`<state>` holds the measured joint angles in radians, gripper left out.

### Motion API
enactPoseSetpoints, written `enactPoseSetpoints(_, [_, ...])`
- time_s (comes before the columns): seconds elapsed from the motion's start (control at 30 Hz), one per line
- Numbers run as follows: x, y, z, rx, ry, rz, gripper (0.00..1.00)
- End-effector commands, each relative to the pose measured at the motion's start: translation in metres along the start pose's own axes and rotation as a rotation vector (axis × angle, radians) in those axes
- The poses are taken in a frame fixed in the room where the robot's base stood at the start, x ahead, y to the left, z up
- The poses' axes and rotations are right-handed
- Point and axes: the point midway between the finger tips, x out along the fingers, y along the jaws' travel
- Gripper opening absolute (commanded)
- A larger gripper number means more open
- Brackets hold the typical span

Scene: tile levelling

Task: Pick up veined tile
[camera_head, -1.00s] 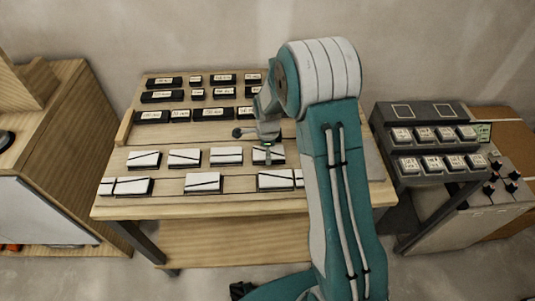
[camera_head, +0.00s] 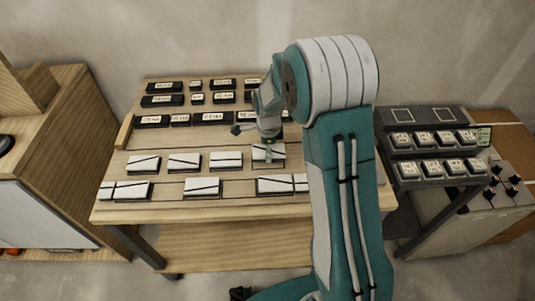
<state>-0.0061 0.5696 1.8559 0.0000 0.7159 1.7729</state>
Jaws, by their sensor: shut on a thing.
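Several white tiles with a dark vein line lie in two rows on the wooden table (camera_head: 215,215). My gripper (camera_head: 268,156) is at the right end of the upper row, pointing down at a veined tile (camera_head: 277,149). Its fingers are shut on that tile, and they cover part of it. I cannot tell whether the tile is clear of the table. Other veined tiles stand to the left, such as one in the upper row (camera_head: 226,160) and one in the lower row (camera_head: 202,187).
Black labelled blocks (camera_head: 163,100) stand in rows at the back of the table. A dark stepped rack (camera_head: 440,170) with labelled pieces stands to the right. A wooden cabinet (camera_head: 50,150) stands at the left. The table's front strip is clear.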

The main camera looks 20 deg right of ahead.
Motion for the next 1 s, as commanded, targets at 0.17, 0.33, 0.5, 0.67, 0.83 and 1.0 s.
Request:
enactPoseSetpoints(0.17, [-0.025, 0.019, 0.000, -0.001, 0.000, -0.002, 0.28])
enactPoseSetpoints(0.33, [-0.047, 0.038, -0.001, 0.000, -0.001, -0.003, 0.28])
enactPoseSetpoints(0.5, [-0.060, 0.064, -0.002, 0.000, 0.000, -0.001, 0.28])
enactPoseSetpoints(0.67, [-0.071, 0.088, -0.003, -0.001, -0.001, -0.002, 0.28])
enactPoseSetpoints(0.83, [-0.080, 0.110, -0.004, 0.000, -0.001, -0.002, 0.28])
enactPoseSetpoints(1.0, [-0.086, 0.124, -0.004, 0.000, 0.000, -0.001, 0.28])
